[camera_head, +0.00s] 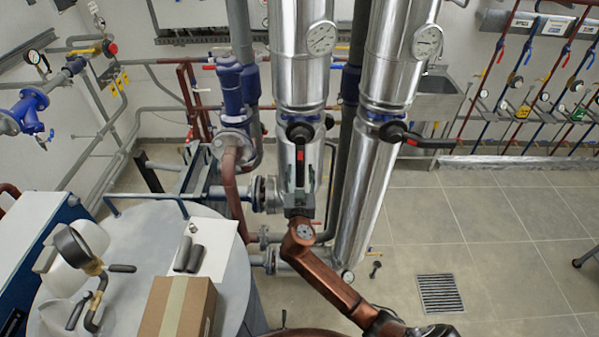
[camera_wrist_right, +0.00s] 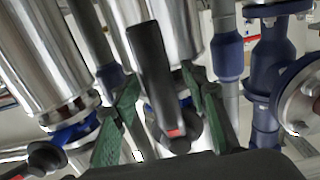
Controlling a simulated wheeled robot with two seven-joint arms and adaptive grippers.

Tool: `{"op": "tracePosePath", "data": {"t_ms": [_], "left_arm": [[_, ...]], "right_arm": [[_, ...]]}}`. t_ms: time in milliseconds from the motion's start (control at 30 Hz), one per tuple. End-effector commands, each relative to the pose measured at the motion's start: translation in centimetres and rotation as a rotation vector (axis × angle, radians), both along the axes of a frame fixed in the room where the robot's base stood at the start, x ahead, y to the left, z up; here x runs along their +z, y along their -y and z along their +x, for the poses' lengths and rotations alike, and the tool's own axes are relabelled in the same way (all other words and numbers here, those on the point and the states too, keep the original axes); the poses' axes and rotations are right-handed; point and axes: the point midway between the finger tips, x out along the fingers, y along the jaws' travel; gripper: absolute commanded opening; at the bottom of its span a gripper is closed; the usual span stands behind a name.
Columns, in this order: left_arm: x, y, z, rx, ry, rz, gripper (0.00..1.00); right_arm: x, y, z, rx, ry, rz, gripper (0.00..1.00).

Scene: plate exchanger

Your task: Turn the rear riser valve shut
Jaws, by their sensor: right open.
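Two silver risers stand side by side, each with a black-levered valve. The left riser valve (camera_head: 300,131) has its lever (camera_head: 300,158) hanging down along the pipe. The right riser valve (camera_head: 393,131) has its lever (camera_head: 430,143) pointing out to the right, across the pipe. The frames do not label which is the rear one. My right gripper (camera_head: 299,188) is open just below the left valve's hub. In the right wrist view the black lever (camera_wrist_right: 152,75) with a red mark lies between the green finger pads, with visible gaps. My left gripper is out of view.
A blue pump (camera_head: 233,90) and flanged pipes are close on the left. A round tank top (camera_head: 140,240) with a cardboard box (camera_head: 177,307) stands at the lower left. Gauges (camera_head: 321,38) sit on the risers above the valves.

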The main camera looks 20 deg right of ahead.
Motion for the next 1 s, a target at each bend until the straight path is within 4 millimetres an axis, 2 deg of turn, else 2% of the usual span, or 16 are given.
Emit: {"op": "tracePosePath", "data": {"t_ms": [100, 667, 1000], "left_arm": [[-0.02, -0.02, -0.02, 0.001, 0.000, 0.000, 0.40], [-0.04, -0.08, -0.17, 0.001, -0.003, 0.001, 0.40], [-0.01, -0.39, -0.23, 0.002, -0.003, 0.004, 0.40]], "right_arm": [[-0.03, -0.01, -0.02, 0.000, 0.000, 0.000, 0.39], [-0.03, -0.05, -0.02, 0.001, 0.000, -0.001, 0.01], [-0.03, -0.42, -0.01, 0.002, 0.000, 0.000, 0.00]]}}
